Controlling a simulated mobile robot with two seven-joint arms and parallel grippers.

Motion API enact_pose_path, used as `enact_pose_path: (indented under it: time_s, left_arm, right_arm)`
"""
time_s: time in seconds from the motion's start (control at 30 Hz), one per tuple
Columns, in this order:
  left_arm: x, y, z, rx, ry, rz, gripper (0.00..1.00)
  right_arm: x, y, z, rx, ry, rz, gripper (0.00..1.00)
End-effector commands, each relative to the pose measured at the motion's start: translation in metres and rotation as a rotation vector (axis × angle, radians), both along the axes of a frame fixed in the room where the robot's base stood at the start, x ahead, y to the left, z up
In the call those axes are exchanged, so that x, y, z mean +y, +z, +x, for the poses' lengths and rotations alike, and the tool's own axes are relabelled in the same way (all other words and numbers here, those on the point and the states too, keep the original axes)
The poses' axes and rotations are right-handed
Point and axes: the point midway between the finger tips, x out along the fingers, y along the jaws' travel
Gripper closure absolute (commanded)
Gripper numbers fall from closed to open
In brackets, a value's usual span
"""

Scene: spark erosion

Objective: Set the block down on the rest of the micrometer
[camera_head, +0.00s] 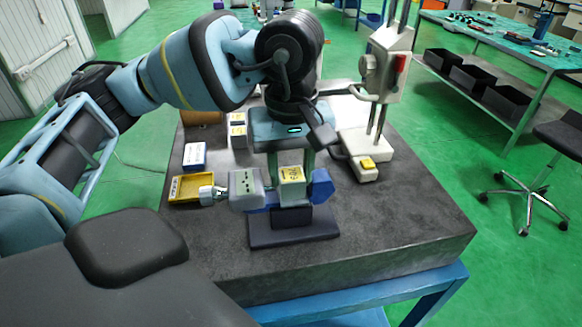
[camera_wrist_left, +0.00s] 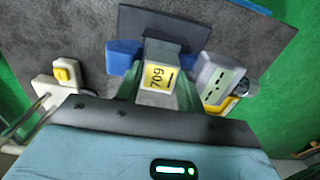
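The block (camera_head: 292,178), with a yellow label, is between the fingers of my left gripper (camera_head: 290,163). In the left wrist view the block (camera_wrist_left: 158,78) reads "709", and the greenish fingers lie along both its sides. The gripper points down and appears shut on it. The micrometer has a blue frame (camera_head: 321,187), a grey display housing (camera_head: 245,184) and a silver thimble (camera_head: 207,195); it stands on a dark base (camera_head: 290,236). The block is over the middle of the micrometer. The rest is hidden under it, so I cannot tell whether they touch. My right gripper is not seen.
A yellow tray (camera_head: 190,187) and a blue-and-white box (camera_head: 194,156) lie left of the micrometer. A white measuring stand (camera_head: 364,150) stands at the right rear. The dark granite plate (camera_head: 410,220) is clear at the right and front.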

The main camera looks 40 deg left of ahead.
Motion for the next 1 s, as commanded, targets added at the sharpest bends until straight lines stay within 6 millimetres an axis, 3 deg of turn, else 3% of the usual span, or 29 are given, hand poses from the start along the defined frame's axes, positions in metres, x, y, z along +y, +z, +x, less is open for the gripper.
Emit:
enact_pose_path:
  time_s: [0.4, 1.0]
  left_arm:
    - [-0.001, 0.068, -0.003, -0.027, 0.0, -0.006, 0.39]
    - [0.001, 0.077, -0.003, -0.029, 0.003, -0.005, 0.39]
  right_arm:
    - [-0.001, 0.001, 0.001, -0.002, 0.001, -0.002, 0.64]
    - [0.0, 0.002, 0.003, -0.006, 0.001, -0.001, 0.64]
